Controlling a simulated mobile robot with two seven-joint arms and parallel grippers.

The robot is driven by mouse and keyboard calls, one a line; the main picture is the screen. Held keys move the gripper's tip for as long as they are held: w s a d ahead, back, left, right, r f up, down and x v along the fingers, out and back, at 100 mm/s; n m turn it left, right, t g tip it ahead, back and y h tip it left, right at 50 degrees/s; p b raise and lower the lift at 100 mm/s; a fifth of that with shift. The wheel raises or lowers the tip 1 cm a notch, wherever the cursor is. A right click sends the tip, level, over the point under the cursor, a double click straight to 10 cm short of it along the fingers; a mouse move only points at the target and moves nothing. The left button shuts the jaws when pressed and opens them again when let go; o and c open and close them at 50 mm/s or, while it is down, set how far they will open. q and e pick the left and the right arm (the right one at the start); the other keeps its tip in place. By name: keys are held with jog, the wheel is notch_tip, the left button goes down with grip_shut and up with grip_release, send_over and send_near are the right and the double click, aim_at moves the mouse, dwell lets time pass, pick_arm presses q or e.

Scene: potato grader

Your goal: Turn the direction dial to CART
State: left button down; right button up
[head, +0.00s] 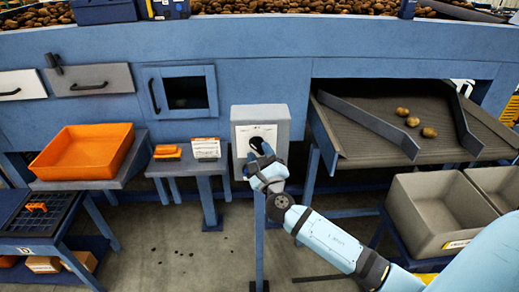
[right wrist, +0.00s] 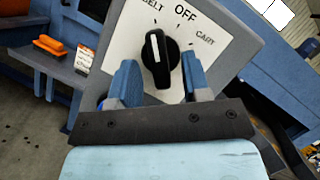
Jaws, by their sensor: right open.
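The direction dial (right wrist: 160,62) is a black round knob with a white pointer line, on a white plate in a grey box (head: 258,118). In the right wrist view the labels BELT, OFF and CART run from left to right above it. The white line points up and slightly left, toward BELT. My right gripper (right wrist: 162,78) is open, with one blue finger on each side of the knob; I cannot tell if either touches it. In the head view my right gripper (head: 260,158) is in front of the box and partly hides the dial. My left gripper is not in view.
The box stands on a blue post (head: 259,240). Left of it are a small table (head: 190,168) with a card holder and an orange item, and an orange tray (head: 85,150). Right are a sloped chute (head: 370,135) with several potatoes and grey bins (head: 437,213).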

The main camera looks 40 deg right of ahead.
jog(key=shift+w, duration=0.3)
grip_shut()
